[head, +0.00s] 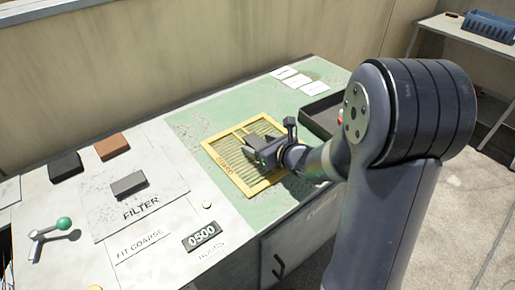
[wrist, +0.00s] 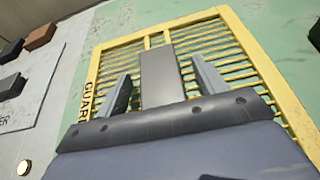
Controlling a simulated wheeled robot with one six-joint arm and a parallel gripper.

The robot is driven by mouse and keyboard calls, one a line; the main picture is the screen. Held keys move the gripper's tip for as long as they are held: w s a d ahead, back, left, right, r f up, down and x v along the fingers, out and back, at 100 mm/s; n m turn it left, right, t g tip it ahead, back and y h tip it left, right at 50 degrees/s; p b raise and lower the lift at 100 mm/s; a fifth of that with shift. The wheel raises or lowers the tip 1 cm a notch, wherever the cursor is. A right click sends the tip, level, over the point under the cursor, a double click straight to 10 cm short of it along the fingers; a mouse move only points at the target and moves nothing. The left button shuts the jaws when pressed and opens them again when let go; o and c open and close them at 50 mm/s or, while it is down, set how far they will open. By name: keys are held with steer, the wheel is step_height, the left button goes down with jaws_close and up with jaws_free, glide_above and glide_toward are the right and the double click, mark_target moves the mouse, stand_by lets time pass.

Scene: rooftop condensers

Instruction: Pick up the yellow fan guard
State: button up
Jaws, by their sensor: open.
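The yellow fan guard (head: 222,151) is a flat slatted frame lying on the green part of the worktop in the head view. It fills much of the wrist view (wrist: 231,28), with the letters "GUARD" on its left side. My gripper (head: 250,148) is over the guard's middle. In the wrist view my gripper (wrist: 160,85) shows two fingers spread apart, with a grey flat part between them and the slats behind. I cannot tell whether the fingers touch the guard. My arm hides the guard's right part in the head view.
Left of the guard is a panel with a grey block (head: 129,184) marked "FILTER", a "0500" counter (head: 202,235) and a green-knobbed lever (head: 63,224). Black (head: 66,167) and brown (head: 112,146) blocks lie behind. White cards (head: 298,81) and a dark tray (head: 322,112) are at the right.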

steer(key=c, duration=1.3)
